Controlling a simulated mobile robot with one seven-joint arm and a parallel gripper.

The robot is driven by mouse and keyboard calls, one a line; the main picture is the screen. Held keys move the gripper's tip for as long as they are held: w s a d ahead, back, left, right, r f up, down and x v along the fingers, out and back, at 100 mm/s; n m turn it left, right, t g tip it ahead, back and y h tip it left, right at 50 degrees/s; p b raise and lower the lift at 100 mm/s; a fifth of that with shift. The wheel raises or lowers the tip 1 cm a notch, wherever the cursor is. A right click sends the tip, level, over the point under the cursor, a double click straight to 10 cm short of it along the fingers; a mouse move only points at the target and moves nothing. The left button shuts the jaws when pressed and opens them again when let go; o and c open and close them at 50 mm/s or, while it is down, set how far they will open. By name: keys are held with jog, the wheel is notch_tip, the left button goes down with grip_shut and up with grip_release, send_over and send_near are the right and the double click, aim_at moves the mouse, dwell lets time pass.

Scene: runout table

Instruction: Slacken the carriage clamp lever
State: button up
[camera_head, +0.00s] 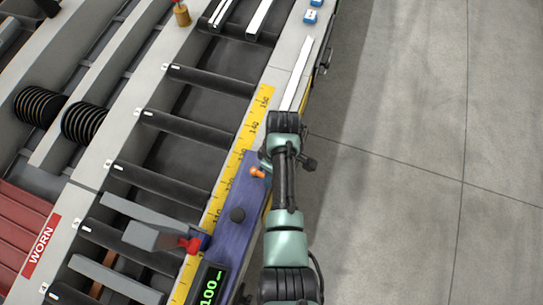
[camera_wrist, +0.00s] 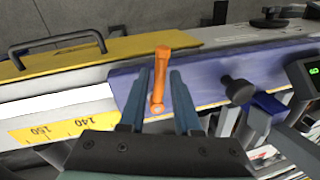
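The carriage clamp lever is the orange handle (camera_head: 258,173) on the blue carriage (camera_head: 222,250), close beside my arm in the head view. In the wrist view the orange lever (camera_wrist: 159,82) points up the picture from its round pivot end on the blue carriage (camera_wrist: 200,78). My gripper (camera_wrist: 160,72) is open, with one finger on each side of the lever and a visible gap to both. Whether the fingers reach down to the lever's height is hard to tell. In the head view my arm hides most of the gripper.
A black knob (camera_head: 237,214) stands on the carriage, also in the wrist view (camera_wrist: 237,90). A yellow scale (camera_head: 233,165) runs along the carriage, with a green digital display (camera_head: 209,289) nearby. Rollers (camera_head: 190,127) lie left; open floor (camera_head: 420,150) lies right.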

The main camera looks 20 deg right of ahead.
jog(key=shift+o, duration=0.9)
notch_tip(320, 180, up, 13)
jog(key=w+d, duration=0.1)
jog(key=shift+w+d, duration=0.3)
jog(key=shift+d, duration=0.1)
jog(key=shift+f, duration=0.15)
